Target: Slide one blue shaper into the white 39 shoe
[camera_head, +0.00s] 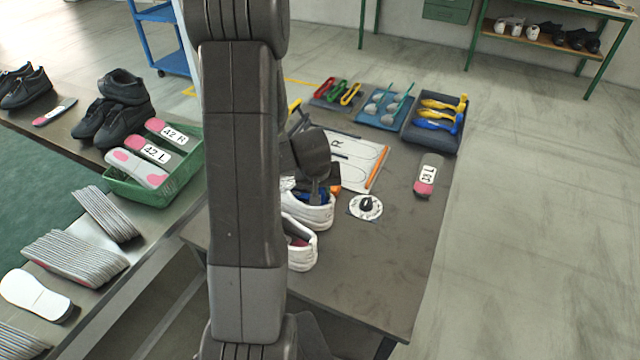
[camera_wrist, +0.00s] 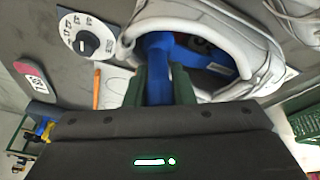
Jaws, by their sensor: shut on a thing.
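My gripper (camera_wrist: 158,88) is shut on a blue shaper (camera_wrist: 182,58) in the wrist view. The shaper lies across the opening of a white shoe (camera_wrist: 215,18), with its far part inside the collar. How deep it sits is hidden. In the head view my gripper (camera_head: 316,190) is just above the white shoe (camera_head: 318,216), and a bit of blue shows at the opening. A second white shoe (camera_head: 302,256) stands nearer me, partly hidden by my arm. No size number is readable on either shoe.
A dark tray (camera_head: 407,139) at the table's back right holds yellow and blue shapers. A dial (camera_head: 366,207) and a pink-heeled insole (camera_head: 427,175) lie to the right of the shoes. A green crate (camera_head: 190,173) stands left. The table's front right is clear.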

